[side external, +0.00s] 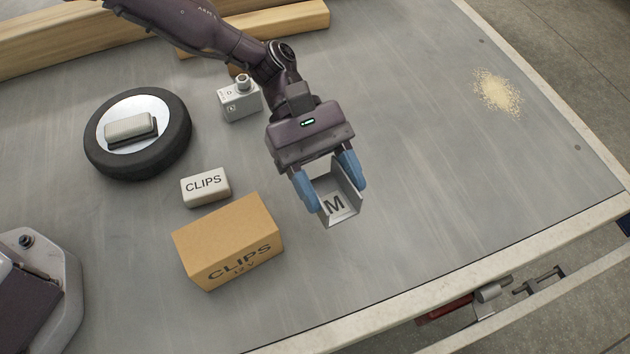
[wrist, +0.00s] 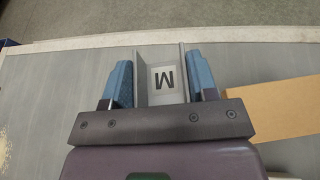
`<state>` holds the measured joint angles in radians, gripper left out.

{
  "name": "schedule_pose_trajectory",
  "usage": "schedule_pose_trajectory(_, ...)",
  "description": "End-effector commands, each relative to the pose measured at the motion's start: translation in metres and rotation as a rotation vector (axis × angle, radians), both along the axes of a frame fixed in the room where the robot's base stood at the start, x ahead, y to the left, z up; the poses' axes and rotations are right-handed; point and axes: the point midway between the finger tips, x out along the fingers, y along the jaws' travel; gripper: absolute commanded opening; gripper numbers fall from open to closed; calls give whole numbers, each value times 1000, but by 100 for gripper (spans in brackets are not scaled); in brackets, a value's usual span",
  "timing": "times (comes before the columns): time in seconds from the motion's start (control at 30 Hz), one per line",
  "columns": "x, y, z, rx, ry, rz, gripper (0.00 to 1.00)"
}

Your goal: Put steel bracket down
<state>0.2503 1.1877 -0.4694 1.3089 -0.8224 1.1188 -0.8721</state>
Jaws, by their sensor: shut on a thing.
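The steel bracket (side external: 341,203) is a grey U-shaped channel with a pale label marked M. My gripper (side external: 330,183) has blue fingers shut on the bracket's two side walls. The bracket is held over the grey table top (side external: 430,190), right of the cardboard box; I cannot tell whether it touches the table. In the wrist view the bracket (wrist: 163,82) sits between the blue fingers of my gripper (wrist: 161,85), with its label facing the camera.
A cardboard CLIPS box (side external: 228,245) and a small white CLIPS box (side external: 205,187) stand to the left. A wheel (side external: 180,135), a grey device (side external: 240,100) and timber beams (side external: 270,22) lie farther back. Sawdust (side external: 497,92) lies at right.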

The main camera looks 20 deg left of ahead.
Motion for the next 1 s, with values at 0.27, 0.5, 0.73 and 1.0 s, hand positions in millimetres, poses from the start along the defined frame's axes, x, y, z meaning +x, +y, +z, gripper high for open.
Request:
schedule_pose_trajectory(0.27,51,109,39,2,0,324,19)
schedule_pose_trajectory(0.5,31,175,47,2,2,584,19)
schedule_pose_trajectory(0.73,-7,184,37,0,3,656,19)
schedule_pose_trajectory(1.0,8,169,17,-3,-2,651,19)
